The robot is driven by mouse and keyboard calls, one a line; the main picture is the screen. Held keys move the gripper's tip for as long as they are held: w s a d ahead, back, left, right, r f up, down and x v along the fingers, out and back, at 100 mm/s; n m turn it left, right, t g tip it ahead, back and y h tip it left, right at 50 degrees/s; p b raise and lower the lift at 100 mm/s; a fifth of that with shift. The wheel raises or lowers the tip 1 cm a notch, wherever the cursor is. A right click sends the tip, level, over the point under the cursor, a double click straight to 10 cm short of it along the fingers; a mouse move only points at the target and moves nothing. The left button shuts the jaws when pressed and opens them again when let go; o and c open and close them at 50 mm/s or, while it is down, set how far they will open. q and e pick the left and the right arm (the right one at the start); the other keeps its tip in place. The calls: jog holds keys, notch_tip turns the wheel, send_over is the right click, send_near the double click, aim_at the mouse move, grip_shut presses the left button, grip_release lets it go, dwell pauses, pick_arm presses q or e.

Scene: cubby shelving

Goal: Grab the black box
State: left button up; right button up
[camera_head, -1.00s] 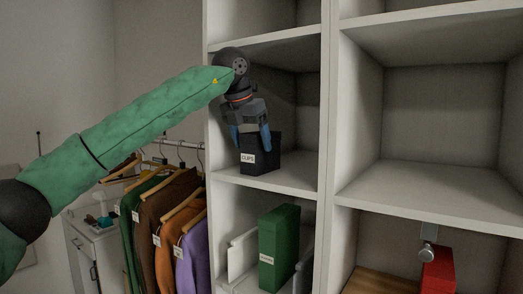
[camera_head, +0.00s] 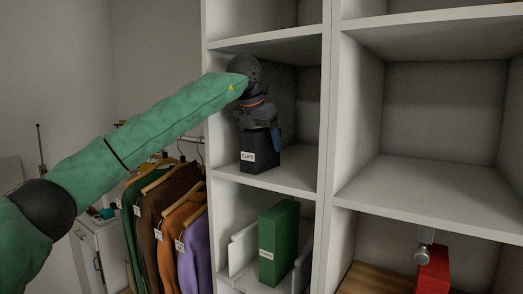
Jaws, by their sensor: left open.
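The black box (camera_head: 260,154) with a white label reading CLIPS stands upright on the middle shelf of the left cubby column. My left gripper (camera_head: 260,132) is directly above it, pointing down, at the end of my green-sleeved arm. Its jaws are open at the top of the box. A blue finger shows at the box's right side; the other finger is hard to make out. I cannot tell whether the fingers touch the box. My right gripper is not in view.
The cubby's side walls and the shelf above (camera_head: 265,42) enclose the gripper. Clothes (camera_head: 165,215) hang to the left. A red box (camera_head: 433,268) is at lower right. The large right cubby (camera_head: 430,185) is empty.

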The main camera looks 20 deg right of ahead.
pick_arm(q)
jog(key=shift+a+f+b, duration=0.1)
jog(key=shift+f+b, duration=0.15)
jog(key=shift+b, duration=0.15)
dwell(0.3)
jog(key=shift+c, duration=0.5)
jog(key=c, duration=1.1)
